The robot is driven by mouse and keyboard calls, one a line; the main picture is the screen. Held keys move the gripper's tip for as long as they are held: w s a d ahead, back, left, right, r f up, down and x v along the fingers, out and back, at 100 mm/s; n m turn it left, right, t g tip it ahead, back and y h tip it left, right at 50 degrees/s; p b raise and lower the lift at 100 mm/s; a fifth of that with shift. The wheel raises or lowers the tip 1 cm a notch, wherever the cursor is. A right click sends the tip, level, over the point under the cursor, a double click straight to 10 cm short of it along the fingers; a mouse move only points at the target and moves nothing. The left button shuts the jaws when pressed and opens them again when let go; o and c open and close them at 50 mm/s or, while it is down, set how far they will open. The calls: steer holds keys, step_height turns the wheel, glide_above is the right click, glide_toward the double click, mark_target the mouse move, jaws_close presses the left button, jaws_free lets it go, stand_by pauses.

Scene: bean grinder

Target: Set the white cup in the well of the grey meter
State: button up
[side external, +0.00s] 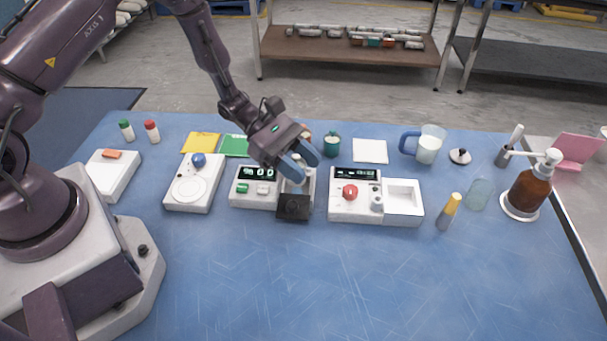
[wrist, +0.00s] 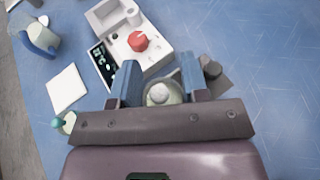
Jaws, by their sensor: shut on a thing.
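My gripper (side external: 299,160) is shut on a pale round piece with a white knob (wrist: 160,93), which sits between its blue fingers in the wrist view. The piece is at the back right of a light box with a display and green buttons (side external: 254,187); the fingers partly hide it, and I cannot tell if it touches the box. A pale grey meter (side external: 351,210) with a display and red knob stands to the right, with a square well (side external: 403,193). No plain white cup is clearly identifiable; a clear mug with white contents and blue handle (side external: 428,147) stands behind the meter.
A dark square block (side external: 293,207) is in front of the gripper. A small grey cylinder (side external: 377,203) stands beside the well. A white scale (side external: 193,185) is left; a yellow-topped tool (side external: 449,211) and amber pump bottle (side external: 530,188) are right. The front table is clear.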

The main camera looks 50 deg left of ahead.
mark_target(304, 183)
steer(key=shift+w+f, duration=0.2)
steer(key=shift+f, duration=1.5)
